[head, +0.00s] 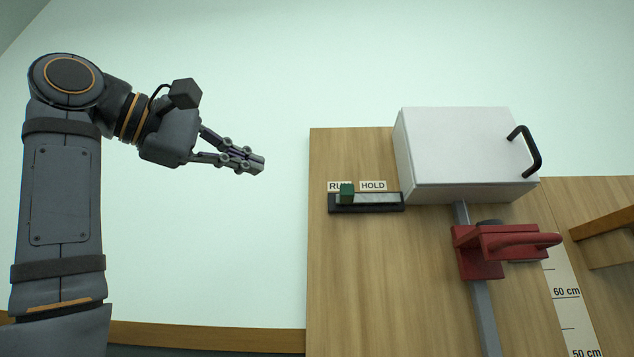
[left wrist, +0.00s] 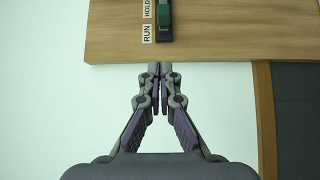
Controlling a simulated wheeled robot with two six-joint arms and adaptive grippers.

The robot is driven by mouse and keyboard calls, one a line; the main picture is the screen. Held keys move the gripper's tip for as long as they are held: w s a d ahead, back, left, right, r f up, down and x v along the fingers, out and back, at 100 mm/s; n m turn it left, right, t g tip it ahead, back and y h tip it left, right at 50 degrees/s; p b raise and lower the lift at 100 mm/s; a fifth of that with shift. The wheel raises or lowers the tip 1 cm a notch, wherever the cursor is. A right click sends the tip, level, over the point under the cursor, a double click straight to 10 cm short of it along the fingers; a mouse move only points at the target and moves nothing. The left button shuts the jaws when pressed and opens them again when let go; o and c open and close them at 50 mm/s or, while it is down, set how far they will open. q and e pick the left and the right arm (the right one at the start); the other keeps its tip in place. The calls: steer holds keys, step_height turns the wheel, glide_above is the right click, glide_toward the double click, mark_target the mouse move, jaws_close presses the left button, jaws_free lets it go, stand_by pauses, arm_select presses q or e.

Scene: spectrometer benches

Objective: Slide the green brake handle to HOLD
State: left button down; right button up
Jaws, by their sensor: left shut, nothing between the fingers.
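The green brake handle (head: 346,193) is a small green block on a dark slide track (head: 380,208). In the head view it sits near the left end, below the RUN label (head: 335,186). The HOLD label (head: 372,186) is to the right, above the bare part of the track. The handle also shows at the top of the left wrist view (left wrist: 163,14). My left gripper (head: 258,165) is shut and empty, in the air left of the bench and apart from the handle. In the left wrist view its fingertips (left wrist: 160,68) point toward the track's RUN end.
The wooden bench (head: 390,290) carries a white box (head: 465,150) with a black handle, right of the track. A red clamp-like block (head: 480,250) sits on a grey rail, beside a centimetre scale (head: 568,300). The space between my left gripper and the bench is clear.

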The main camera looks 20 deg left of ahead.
arm_select(q)
steer(key=w, duration=0.3)
steer(key=p, duration=0.5)
glide_toward(369, 195)
steer(key=w+a, duration=0.2)
steer(key=w+d, duration=0.2)
steer(key=d, duration=0.3)
steer(key=shift+d, duration=0.4)
arm_select(e)
steer(key=r, duration=0.1)
steer(key=w+r, duration=0.1)
steer(key=r, duration=0.1)
steer(key=w+r, duration=0.1)
steer(key=r, duration=0.1)
steer(key=shift+r, duration=0.25)
